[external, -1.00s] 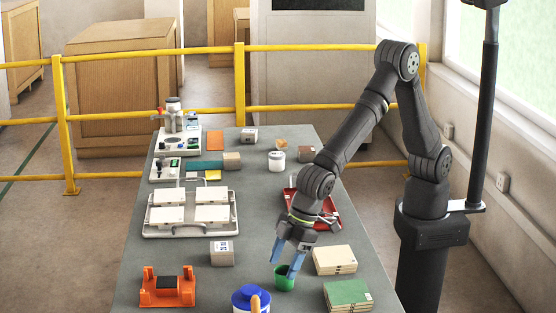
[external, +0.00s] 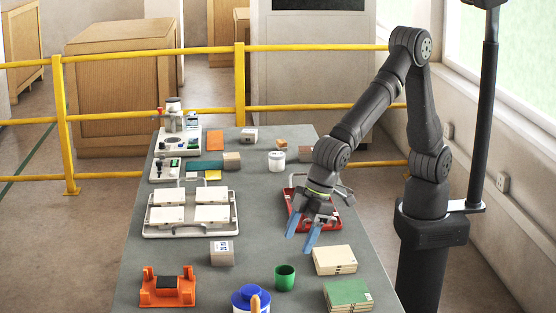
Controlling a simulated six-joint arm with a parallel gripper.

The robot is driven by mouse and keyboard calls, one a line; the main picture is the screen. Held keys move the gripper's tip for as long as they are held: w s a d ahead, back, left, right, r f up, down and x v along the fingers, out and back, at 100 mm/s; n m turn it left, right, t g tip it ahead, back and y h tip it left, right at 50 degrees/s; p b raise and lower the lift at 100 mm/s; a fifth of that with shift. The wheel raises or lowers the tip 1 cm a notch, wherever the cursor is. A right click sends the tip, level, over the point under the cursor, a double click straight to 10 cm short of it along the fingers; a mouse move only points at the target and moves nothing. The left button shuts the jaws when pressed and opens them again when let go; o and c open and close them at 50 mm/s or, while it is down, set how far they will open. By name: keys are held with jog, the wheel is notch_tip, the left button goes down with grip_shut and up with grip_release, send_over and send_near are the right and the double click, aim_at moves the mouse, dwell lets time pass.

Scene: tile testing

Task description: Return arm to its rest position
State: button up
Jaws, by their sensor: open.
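My gripper (external: 300,242) is open and empty, with its blue fingers pointing down over the right half of the grey table (external: 262,215). It hangs in front of the red tray (external: 330,223), and my wrist hides part of that tray. A green cup (external: 285,278) stands on the table below and in front of the fingers, apart from them. My arm bends up from the wrist to a high elbow and back down to its base at the right.
A white tray with several white tiles (external: 172,214) lies at left. Cream tiles (external: 335,260) and green tiles (external: 348,295) are stacked at front right. An orange holder (external: 168,288), a grey block (external: 222,252) and a blue-lidded container (external: 250,297) stand near the front. A black post (external: 484,120) rises beside my base.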

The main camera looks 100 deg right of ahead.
aim_at(285, 276)
jog(key=x, duration=1.1)
jog(key=shift+d+f, duration=0.1)
jog(key=shift+f, duration=0.25)
jog(key=r, duration=0.3)
jog(key=d+r, duration=0.1)
jog(key=r, duration=0.1)
jog(key=shift+r, duration=0.25)
jog(key=w+d+r, duration=0.1)
jog(key=d+r, duration=0.5)
jog(key=d, duration=0.5)
jog(key=w+d+m+h, duration=0.1)
jog(key=w+d+m, duration=0.35)
jog(key=d, duration=0.85)
jog(key=w+d+m+h, duration=0.25)
jog(key=w+d, duration=0.35)
jog(key=d, duration=0.8)
jog(key=s+d+m, duration=0.2)
jog(key=d+m, duration=0.1)
jog(key=d, duration=1.1)
jog(key=s+d+m+g+h, duration=0.1)
jog(key=d+m, duration=0.3)
jog(key=d, duration=1.1)
jog(key=shift+s+r, duration=0.15)
jog(key=shift+s, duration=0.35)
